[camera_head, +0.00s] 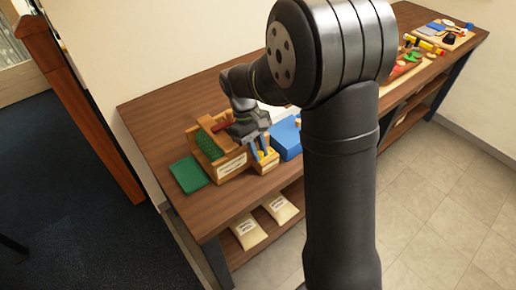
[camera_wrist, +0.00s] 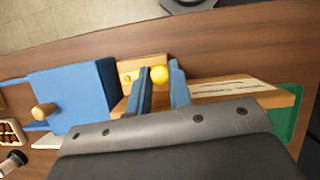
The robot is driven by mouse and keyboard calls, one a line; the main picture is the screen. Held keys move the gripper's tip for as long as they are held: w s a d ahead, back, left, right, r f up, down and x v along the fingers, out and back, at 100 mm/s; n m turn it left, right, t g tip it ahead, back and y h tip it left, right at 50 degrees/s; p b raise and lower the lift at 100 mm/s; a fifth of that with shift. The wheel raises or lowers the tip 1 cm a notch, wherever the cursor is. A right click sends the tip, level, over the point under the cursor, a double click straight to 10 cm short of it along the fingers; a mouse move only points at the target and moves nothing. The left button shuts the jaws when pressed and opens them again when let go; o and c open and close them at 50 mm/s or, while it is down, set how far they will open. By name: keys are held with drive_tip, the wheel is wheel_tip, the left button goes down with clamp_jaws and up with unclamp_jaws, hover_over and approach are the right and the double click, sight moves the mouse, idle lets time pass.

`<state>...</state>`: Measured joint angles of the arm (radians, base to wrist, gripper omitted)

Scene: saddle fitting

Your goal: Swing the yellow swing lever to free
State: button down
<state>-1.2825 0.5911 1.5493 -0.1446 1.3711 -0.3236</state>
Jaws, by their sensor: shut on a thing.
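The yellow swing lever shows as a round yellow knob (camera_wrist: 159,75) between the blue fingers of my gripper (camera_wrist: 161,70) in the wrist view. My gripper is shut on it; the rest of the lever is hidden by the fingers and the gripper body. In the head view my gripper (camera_head: 262,155) points down at the front of a wooden fixture (camera_head: 231,166). A small patch of yellow shows between the fingers there. The lever's angle cannot be told.
A blue block (camera_head: 286,138) stands right of the fixture; in the wrist view the blue block (camera_wrist: 75,97) bears a wooden peg. Tools and coloured parts (camera_head: 425,50) lie farther right. Pale bags (camera_head: 250,232) lie on the lower shelf.

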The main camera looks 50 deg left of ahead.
drive_tip(key=shift+d+n+t, duration=0.5)
drive_tip(key=shift+n, duration=0.7)
drive_tip(key=n, duration=0.1)
drive_tip(key=d+n, duration=0.1)
drive_tip(key=n+t, duration=0.1)
drive_tip(key=shift+w+d+n+y, duration=0.2)
drive_tip(key=shift+w+n+y, duration=0.1)
drive_tip(key=shift+y, duration=0.1)
drive_tip(key=shift+w+d+n+t+y, duration=0.2)
drive_tip(key=shift+d+n+t+y, duration=0.05)
drive_tip(key=shift+n, duration=0.6)
drive_tip(key=shift+w+d+n+t+y, duration=0.2)
drive_tip(key=shift+d+n+t+y, duration=0.1)
drive_tip(key=shift+n, duration=0.5)
drive_tip(key=shift+w+d+n+t+y, duration=0.2)
drive_tip(key=shift+n+t+y, duration=0.05)
drive_tip(key=shift+n, duration=0.6)
drive_tip(key=c, duration=1.3)
unclamp_jaws()
drive_tip(key=v, duration=1.7)
drive_tip(key=shift+r, duration=0.25)
